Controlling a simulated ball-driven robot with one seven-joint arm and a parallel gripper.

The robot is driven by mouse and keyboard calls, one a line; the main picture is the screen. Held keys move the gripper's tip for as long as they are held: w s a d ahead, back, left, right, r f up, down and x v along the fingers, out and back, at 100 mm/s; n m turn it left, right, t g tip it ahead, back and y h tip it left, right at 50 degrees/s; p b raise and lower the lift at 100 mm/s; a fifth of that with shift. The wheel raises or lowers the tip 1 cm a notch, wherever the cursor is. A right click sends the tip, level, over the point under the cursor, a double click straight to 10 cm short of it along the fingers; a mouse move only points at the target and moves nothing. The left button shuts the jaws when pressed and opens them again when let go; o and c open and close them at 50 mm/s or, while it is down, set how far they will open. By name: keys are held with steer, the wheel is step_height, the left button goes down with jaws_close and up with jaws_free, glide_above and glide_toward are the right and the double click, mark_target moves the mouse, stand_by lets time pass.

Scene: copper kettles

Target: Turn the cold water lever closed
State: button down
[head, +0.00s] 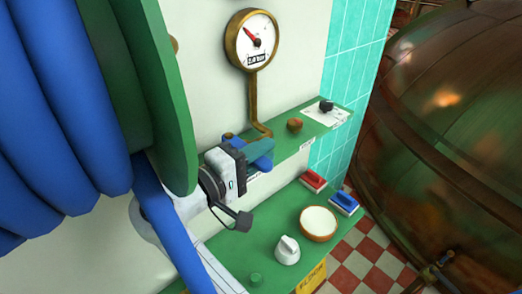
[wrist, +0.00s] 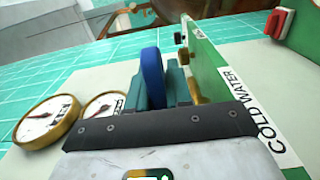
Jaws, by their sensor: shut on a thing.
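The blue cold water lever (wrist: 152,74) stands upright between the teal fingers of my gripper (wrist: 158,82) in the wrist view. The gripper is shut on it. The label COLD WATER (wrist: 264,143) is on the green panel beside it. In the head view my gripper (head: 264,154) is at the green ledge, below the gauge, with blue showing at its fingers. The lever's base and pivot are mostly hidden behind the fingers and the gripper body.
A brass-rimmed gauge (head: 252,40) is on the wall above. Knobs (head: 295,125) sit on the ledge to the right. A copper kettle (head: 450,120) stands right.

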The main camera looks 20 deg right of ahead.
steer(key=shift+s+m+g, duration=0.25)
steer(key=shift+m+g, duration=0.05)
steer(key=shift+g, duration=0.2)
steer(key=c, duration=1.1)
jaws_free()
steer(key=shift+s+a, duration=0.1)
steer(key=shift+a, duration=0.45)
steer(key=v, duration=0.9)
steer(key=shift+s+a+f+b, duration=0.15)
steer(key=shift+s+a+b, duration=0.15)
steer(key=shift+b, duration=0.1)
steer(key=shift+w, duration=0.1)
